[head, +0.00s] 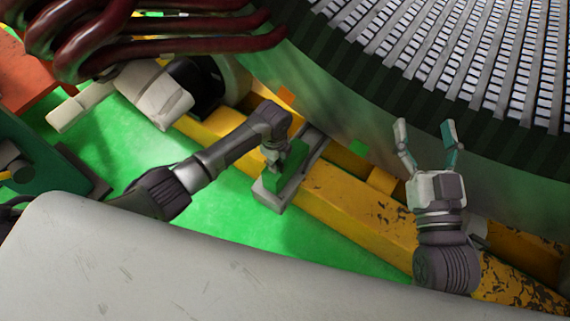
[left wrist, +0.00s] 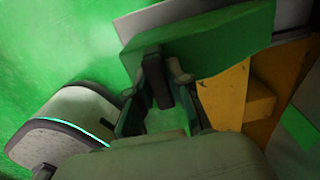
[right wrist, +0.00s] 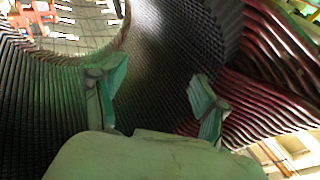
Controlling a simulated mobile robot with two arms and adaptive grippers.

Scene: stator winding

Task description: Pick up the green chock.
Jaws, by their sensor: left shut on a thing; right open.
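The green chock (head: 290,160) is a green block at the grey bracket on the yellow beam, near the middle of the head view. My left gripper (head: 275,154) is shut on it. In the left wrist view the green chock (left wrist: 205,45) spans the top, with the fingers of my left gripper (left wrist: 165,85) against its near side. Whether it touches the bracket is hard to tell. My right gripper (head: 427,133) is open and empty in front of the stator's side. Its two spread fingers also show in the right wrist view (right wrist: 155,98).
The large stator (head: 400,90) with its slotted face fills the upper right. The yellow beam (head: 350,205) runs diagonally below it. The grey bracket (head: 270,197) lies across the beam's left side. Dark red coils (head: 150,45) hang at upper left. Green floor (head: 240,230) is open left of the beam.

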